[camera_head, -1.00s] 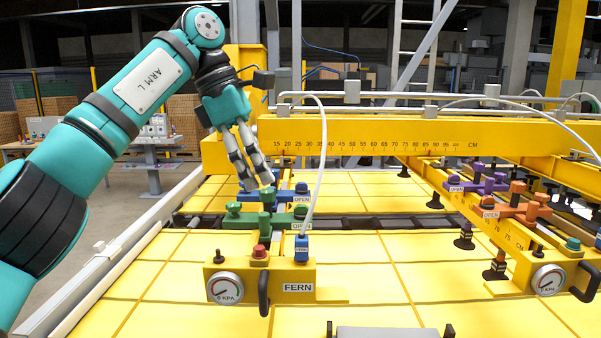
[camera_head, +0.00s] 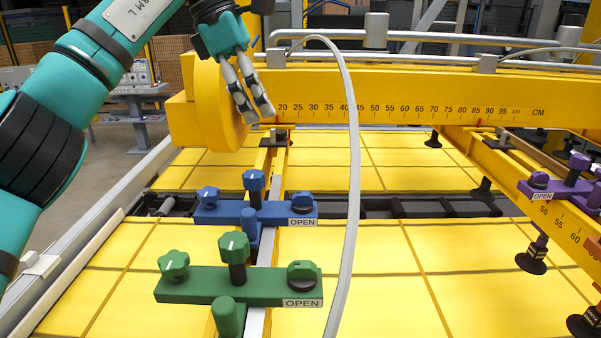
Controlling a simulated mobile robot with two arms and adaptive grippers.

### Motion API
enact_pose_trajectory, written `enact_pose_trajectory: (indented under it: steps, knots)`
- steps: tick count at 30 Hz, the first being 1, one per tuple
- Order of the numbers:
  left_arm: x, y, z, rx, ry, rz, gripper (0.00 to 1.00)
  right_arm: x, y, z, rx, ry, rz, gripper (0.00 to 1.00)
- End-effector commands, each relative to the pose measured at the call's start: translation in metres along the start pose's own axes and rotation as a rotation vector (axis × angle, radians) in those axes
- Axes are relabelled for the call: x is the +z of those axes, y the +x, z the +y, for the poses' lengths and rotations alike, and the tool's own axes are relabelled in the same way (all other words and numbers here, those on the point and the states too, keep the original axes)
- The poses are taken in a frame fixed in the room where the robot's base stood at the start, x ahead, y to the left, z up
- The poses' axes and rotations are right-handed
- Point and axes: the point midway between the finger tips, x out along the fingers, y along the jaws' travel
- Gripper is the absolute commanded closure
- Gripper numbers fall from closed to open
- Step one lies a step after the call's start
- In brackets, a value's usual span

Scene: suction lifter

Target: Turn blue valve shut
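The blue valve bar (camera_head: 275,210) sits crosswise on the yellow beam at the middle left, behind the green bar. It carries a blue star knob (camera_head: 208,197) at its left, a taller blue knob (camera_head: 254,180) with a white line near its middle, and an OPEN label at its right end. My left gripper (camera_head: 259,114) hangs above and behind the blue bar, apart from it, fingers pointing down. The fingers lie close together, and I cannot tell whether they are open. Nothing shows between them. My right gripper is not in view.
A green valve bar (camera_head: 205,283) with several knobs stands in front. A white hose (camera_head: 352,170) arcs down just right of the bars. A yellow crossbeam (camera_head: 400,92) with a scale runs behind. A purple valve bar (camera_head: 562,190) is at the far right.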

Motion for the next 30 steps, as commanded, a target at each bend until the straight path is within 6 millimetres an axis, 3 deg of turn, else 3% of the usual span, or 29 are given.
enact_pose_trajectory:
  steps: [5, 11, 21, 30]
  knots:
    - [-0.002, 0.019, 0.000, -0.003, 0.002, 0.002, 0.62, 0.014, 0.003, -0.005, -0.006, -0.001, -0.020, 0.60]
    - [-0.002, 0.059, 0.000, -0.005, 0.001, 0.001, 0.62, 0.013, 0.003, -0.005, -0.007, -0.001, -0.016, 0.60]
    - [0.000, 0.129, 0.000, -0.005, 0.000, 0.001, 0.62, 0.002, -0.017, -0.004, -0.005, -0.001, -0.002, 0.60]
    - [0.000, 0.168, 0.000, -0.002, 0.000, 0.000, 0.62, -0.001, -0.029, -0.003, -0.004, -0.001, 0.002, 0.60]
